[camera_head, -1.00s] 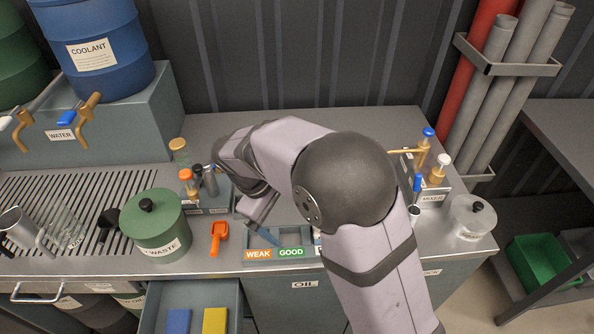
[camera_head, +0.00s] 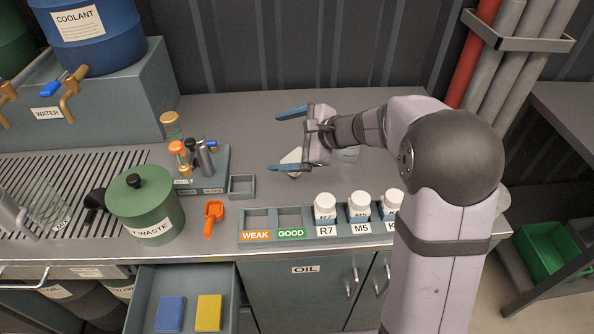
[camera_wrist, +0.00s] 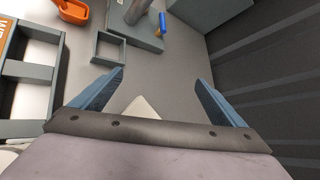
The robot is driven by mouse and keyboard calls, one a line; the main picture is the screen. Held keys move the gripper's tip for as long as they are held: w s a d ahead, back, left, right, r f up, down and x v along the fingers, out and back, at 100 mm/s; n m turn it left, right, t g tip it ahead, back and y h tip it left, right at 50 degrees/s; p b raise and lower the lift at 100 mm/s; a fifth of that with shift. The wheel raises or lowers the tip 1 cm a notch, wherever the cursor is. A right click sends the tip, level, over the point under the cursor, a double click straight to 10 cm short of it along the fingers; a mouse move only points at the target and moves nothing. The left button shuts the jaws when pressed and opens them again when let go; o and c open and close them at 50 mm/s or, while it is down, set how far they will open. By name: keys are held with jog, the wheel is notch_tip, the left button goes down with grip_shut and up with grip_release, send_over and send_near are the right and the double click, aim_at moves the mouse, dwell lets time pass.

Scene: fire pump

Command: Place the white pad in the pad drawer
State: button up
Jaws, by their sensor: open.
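The white pad (camera_head: 292,160) lies on the grey worktop, partly hidden by my gripper. In the wrist view the white pad (camera_wrist: 143,107) shows as a pale tip between the finger bases, its near part hidden by the gripper body. My gripper (camera_head: 274,142) is open and empty, its two blue fingers pointing left over the worktop around the pad. The gripper's fingers (camera_wrist: 159,77) are spread wide in the wrist view. The pad drawer (camera_head: 228,302) is pulled open below the worktop, with a blue pad (camera_head: 170,314) and a yellow pad (camera_head: 208,312) inside.
A rack (camera_head: 290,236) with WEAK and GOOD slots and several white-capped jars stands at the front edge. An empty square tray (camera_head: 242,186), an orange scoop (camera_head: 213,218) and the green waste pot (camera_head: 147,212) stand to the left.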

jog(key=d+f+m+t+b, duration=0.2)
jog(key=d+m, duration=0.4)
jog(key=m, duration=0.4)
send_near(295, 158)
jog(key=shift+t, duration=0.4)
jog(key=shift+f+x, duration=0.15)
jog(key=shift+x, duration=0.9)
jog(key=shift+f+x, duration=0.15)
jog(key=shift+x, duration=0.85)
jog(key=shift+s, duration=0.15)
jog(key=shift+a, duration=0.1)
jog(key=shift+p+x, duration=0.4)
jog(key=shift+x, duration=2.05)
jog(key=shift+c, duration=0.6)
